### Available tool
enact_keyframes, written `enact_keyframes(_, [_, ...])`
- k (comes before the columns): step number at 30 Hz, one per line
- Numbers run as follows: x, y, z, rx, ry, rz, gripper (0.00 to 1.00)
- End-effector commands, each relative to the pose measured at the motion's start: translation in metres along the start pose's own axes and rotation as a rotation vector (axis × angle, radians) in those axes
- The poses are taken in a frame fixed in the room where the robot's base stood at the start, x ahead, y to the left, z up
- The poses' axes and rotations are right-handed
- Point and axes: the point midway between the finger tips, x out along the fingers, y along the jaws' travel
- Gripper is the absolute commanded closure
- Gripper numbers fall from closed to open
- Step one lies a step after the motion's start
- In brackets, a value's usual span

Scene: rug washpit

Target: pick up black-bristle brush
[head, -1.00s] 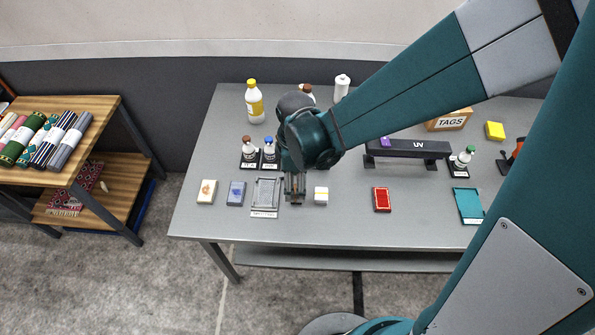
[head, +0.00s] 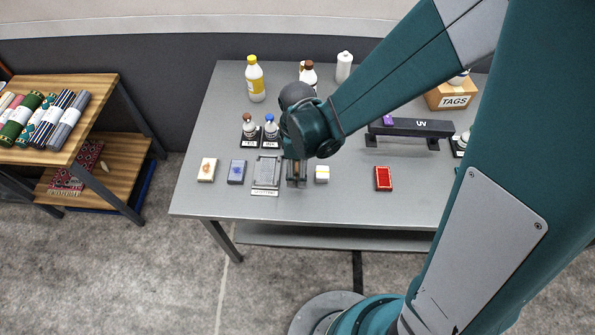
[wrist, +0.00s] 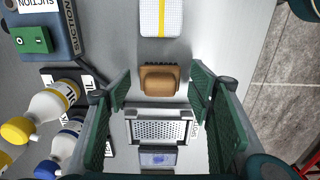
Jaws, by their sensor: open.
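The black-bristle brush (wrist: 160,80) has a brown wooden block with dark bristles showing along its edge. In the wrist view it lies on the grey table, between the metal tray and a white block. My gripper (wrist: 160,92) is open, with its green fingers to the left and right of the brush and gaps on both sides. In the head view my gripper (head: 296,178) is low over the table, right of the tray, and mostly hides the brush.
A perforated metal tray (wrist: 160,114) lies close to the brush, with a blue pad (wrist: 158,159) beyond it. A white block with a yellow stripe (wrist: 161,17) lies on the other side. Capped bottles (wrist: 52,105) stand at left. A red pad (head: 383,178) lies farther right.

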Motion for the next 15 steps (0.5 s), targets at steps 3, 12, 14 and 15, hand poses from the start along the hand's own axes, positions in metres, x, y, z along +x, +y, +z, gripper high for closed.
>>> enact_keyframes(3, [0.0086, 0.0002, -0.0001, 0.0, 0.0, 0.0, 0.48])
enact_keyframes(12, [0.0123, -0.0002, 0.0001, 0.0, 0.0, 0.0, 0.48])
enact_keyframes(14, [0.0123, -0.0001, 0.0, 0.0, 0.0, 0.0, 0.48])
enact_keyframes(15, [0.0122, -0.0002, 0.0001, 0.0, 0.0, 0.0, 0.48])
